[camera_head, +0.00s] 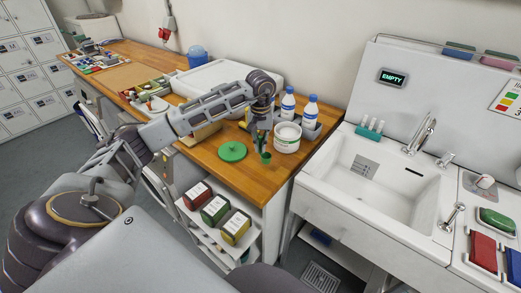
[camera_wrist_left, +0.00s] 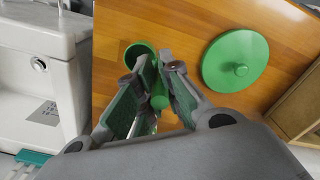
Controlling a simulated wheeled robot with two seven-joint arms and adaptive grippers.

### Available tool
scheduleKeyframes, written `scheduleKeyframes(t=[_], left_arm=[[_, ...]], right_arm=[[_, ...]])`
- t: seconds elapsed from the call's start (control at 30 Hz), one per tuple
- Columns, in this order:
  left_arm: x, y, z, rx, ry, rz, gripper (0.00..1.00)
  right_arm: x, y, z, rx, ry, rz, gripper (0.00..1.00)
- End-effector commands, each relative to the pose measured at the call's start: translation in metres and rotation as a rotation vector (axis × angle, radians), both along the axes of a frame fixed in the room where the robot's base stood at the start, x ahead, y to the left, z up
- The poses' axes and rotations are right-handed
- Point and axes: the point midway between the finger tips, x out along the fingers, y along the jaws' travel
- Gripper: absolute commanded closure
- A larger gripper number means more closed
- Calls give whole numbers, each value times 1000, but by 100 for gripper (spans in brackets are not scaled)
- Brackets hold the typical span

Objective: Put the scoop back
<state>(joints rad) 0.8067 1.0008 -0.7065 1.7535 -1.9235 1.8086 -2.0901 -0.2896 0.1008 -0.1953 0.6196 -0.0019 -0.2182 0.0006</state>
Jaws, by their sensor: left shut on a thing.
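The green scoop (camera_head: 265,157) shows below my left gripper (camera_head: 259,143) in the head view, near the front edge of the wooden counter. In the left wrist view the round scoop cup (camera_wrist_left: 138,51) sits just past the fingertips, and a green part of it is between the two fingers (camera_wrist_left: 160,78). My left gripper is shut on the scoop; I cannot tell whether the cup touches the counter. A white tub (camera_head: 287,139) stands just right of the gripper. A round green lid (camera_head: 232,151) lies flat on the counter to its left. My right gripper is out of view.
Two white bottles with blue caps (camera_head: 288,104) stand behind the tub in a grey holder. A white sink (camera_head: 375,180) adjoins the counter at the right. Red, green and yellow boxes (camera_head: 214,209) sit on a shelf below. Trays and a blue container (camera_head: 198,56) occupy the far left.

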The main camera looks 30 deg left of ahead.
Motion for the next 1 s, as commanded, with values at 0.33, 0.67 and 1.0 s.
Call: scheduleKeyframes(t=[0.33,0.67,1.0], left_arm=[[0,0,-30,-1,0,0,100],[0,0,-31,0,-1,0,100],[0,0,-34,0,0,0,74]], right_arm=[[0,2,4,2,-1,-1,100],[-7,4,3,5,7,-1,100],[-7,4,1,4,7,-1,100]])
